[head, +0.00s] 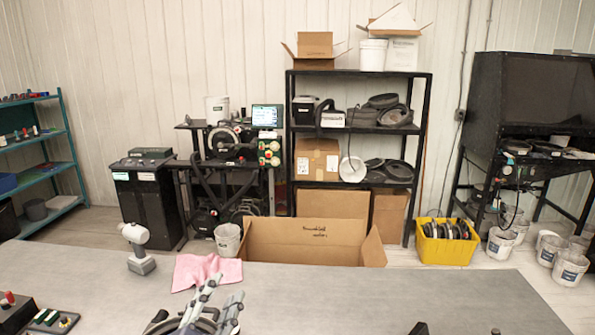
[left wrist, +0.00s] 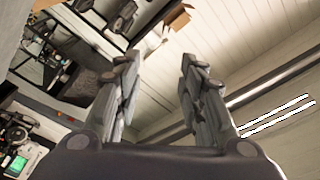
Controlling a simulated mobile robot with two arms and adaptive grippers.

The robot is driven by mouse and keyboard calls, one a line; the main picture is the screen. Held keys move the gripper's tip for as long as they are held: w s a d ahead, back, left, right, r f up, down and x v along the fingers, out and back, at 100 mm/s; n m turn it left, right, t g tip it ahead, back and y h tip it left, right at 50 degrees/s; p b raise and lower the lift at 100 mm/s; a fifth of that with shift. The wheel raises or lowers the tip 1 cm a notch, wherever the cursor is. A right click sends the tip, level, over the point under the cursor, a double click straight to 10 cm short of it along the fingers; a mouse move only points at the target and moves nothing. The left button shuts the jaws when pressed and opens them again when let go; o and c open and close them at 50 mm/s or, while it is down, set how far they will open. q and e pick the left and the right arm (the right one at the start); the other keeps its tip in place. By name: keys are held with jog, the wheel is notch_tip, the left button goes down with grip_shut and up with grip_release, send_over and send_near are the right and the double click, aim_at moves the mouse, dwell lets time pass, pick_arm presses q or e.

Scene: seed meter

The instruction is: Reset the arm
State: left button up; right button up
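My left gripper (head: 225,288) shows at the bottom of the head view, in front of the grey table. Its two grey fingers point up and stand apart. In the left wrist view the fingers of my left gripper (left wrist: 160,65) are spread with nothing between them.
The grey table (head: 400,295) holds a pink cloth (head: 207,271), a white-headed tool (head: 138,247) and a control box (head: 52,320). An open cardboard box (head: 303,242) stands behind it. The table's right part is mostly clear.

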pick_arm(q)
jog(key=s+a+f+n+g+y, duration=0.25)
jog(key=s+f+g, duration=0.2)
jog(key=f, duration=0.35)
jog(key=s+a+f+n+g+y, duration=0.1)
jog(key=s+a+f+n+g, duration=0.3)
jog(key=f, duration=0.5)
jog(key=s+f+n+g, duration=0.1)
jog(key=s+f+g, duration=0.4)
jog(key=s, duration=0.5)
jog(key=s+f+n+g, duration=0.2)
jog(key=s+f, duration=0.5)
jog(key=s, duration=0.3)
notch_tip(320, 180, down, 36)
jog(key=s+g+b, duration=0.1)
jog(key=b, duration=1.1)
jog(key=s+a+f+b, duration=0.1)
jog(key=s+f+b, duration=0.2)
jog(key=f, duration=0.6)
jog(key=s+f+g+b, duration=0.1)
jog(key=s+f+b, duration=0.2)
jog(key=s+f, duration=0.5)
jog(key=s+a+f+b, duration=0.1)
jog(key=s+f+b, duration=0.3)
jog(key=f, duration=0.5)
jog(key=shift+s+a+f, duration=0.3)
jog(key=shift+s+f, duration=0.05)
jog(key=shift+s, duration=0.75)
